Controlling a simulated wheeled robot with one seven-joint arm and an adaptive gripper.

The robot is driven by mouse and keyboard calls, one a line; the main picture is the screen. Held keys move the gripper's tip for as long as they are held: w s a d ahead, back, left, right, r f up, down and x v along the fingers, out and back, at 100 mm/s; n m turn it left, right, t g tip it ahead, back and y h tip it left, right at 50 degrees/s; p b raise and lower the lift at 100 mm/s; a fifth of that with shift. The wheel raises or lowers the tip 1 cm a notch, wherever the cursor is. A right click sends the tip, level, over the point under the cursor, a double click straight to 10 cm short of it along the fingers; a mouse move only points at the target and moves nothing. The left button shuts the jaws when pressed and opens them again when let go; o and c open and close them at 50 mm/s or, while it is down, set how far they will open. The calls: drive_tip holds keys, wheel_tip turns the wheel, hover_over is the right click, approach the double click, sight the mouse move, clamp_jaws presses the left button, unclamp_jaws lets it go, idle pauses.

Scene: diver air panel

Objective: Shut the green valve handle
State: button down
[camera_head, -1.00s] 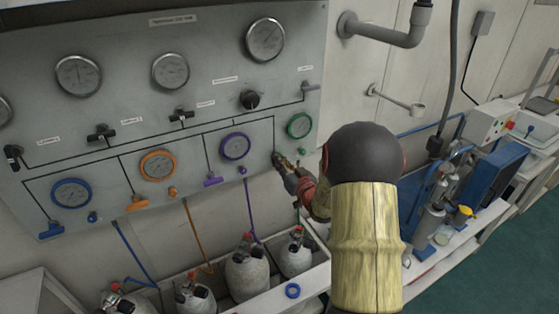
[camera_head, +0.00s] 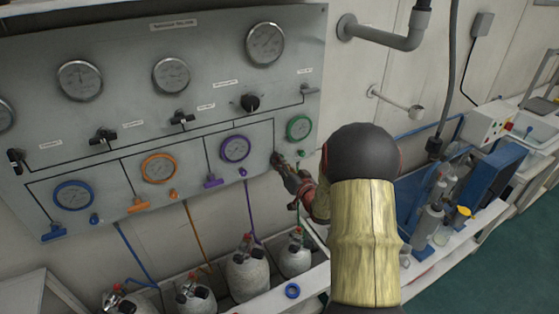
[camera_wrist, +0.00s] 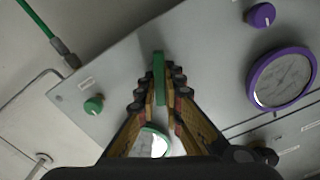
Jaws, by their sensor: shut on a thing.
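The green valve handle (camera_wrist: 159,72) shows in the wrist view as a narrow green bar between my fingertips, its long side running up the picture. My gripper (camera_wrist: 160,92) is shut on it, with a finger on either side. In the head view my gripper (camera_head: 280,161) is at the lower right of the grey panel (camera_head: 130,60), below and left of the green-rimmed gauge (camera_head: 299,127). The handle is hidden there behind my gripper. Part of the green-rimmed gauge (camera_wrist: 153,143) shows between my fingers in the wrist view.
A green knob (camera_wrist: 94,104) and a purple gauge (camera_wrist: 281,79) flank my gripper in the wrist view. The purple handle (camera_head: 213,182) is to the left on the panel. Grey cylinders (camera_head: 247,270) stand below, and a bench (camera_head: 440,255) with equipment is at right.

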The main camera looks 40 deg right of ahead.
drive_tip(key=m+p, duration=0.2)
drive_tip(key=m, duration=0.4)
drive_tip(key=shift+d+p, duration=0.2)
drive_tip(key=shift+p, duration=0.2)
drive_tip(key=m+p, duration=0.1)
drive_tip(key=m, duration=0.3)
drive_tip(key=m+p, duration=0.1)
drive_tip(key=m, duration=0.1)
drive_tip(key=shift+s+f+p, duration=0.1)
drive_tip(key=shift+f+p, duration=0.2)
drive_tip(key=shift+m, duration=0.4)
drive_tip(key=c, duration=1.9)
unclamp_jaws()
drive_tip(key=v, duration=1.2)
